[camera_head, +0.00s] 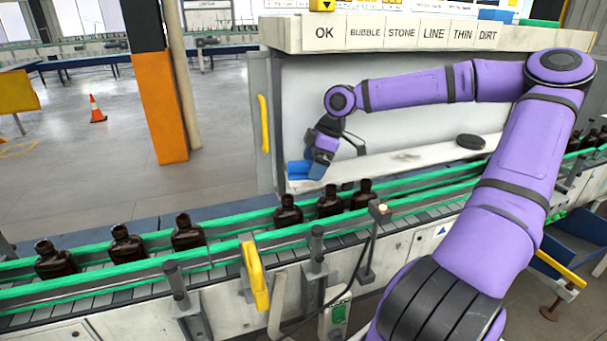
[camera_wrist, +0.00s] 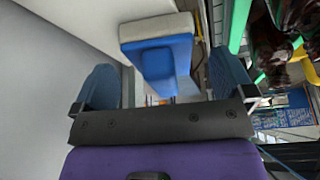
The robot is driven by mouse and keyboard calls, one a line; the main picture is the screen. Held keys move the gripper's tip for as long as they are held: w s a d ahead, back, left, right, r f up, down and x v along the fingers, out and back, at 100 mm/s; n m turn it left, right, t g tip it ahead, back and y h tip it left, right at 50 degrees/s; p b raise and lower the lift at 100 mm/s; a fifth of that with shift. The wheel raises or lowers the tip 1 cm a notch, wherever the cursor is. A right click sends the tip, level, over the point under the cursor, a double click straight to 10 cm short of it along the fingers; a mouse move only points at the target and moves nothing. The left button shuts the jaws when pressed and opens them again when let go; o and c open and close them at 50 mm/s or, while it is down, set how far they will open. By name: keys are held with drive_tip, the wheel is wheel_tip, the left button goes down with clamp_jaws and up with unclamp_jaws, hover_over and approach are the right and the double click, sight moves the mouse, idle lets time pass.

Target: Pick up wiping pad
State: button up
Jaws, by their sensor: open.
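The wiping pad, a blue block with a pale layer on one side, lies at the left end of the white ledge (camera_head: 375,163) in the head view (camera_head: 296,169). In the wrist view the pad (camera_wrist: 165,52) is just ahead of the two blue fingers, roughly centred between them. My gripper (camera_head: 316,169) is open beside the pad at the ledge's left end, and its fingers (camera_wrist: 163,72) stand wide apart with visible gaps to the pad. The head view partly hides the pad behind the gripper, so contact there cannot be told.
A dark round disc (camera_head: 470,141) lies farther right on the ledge. Several amber bottles (camera_head: 187,232) stand on the green-railed conveyor (camera_head: 225,241) in front of the ledge. A yellow handle (camera_head: 264,123) is on the panel to the left. A label board (camera_head: 420,33) hangs above.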

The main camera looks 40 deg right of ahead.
drive_tip(key=shift+x, duration=1.25)
drive_tip(key=c, duration=1.1)
drive_tip(key=shift+o, duration=0.2)
drive_tip(key=shift+r, duration=0.15)
drive_tip(key=shift+r, duration=0.55)
wheel_tip(320, 180, up, 2)
drive_tip(key=shift+r, duration=0.1)
drive_tip(key=s+d, duration=0.4)
drive_tip(key=d, duration=0.3)
drive_tip(key=s+d, duration=0.5)
drive_tip(key=d, duration=0.3)
drive_tip(key=shift+d, duration=0.25)
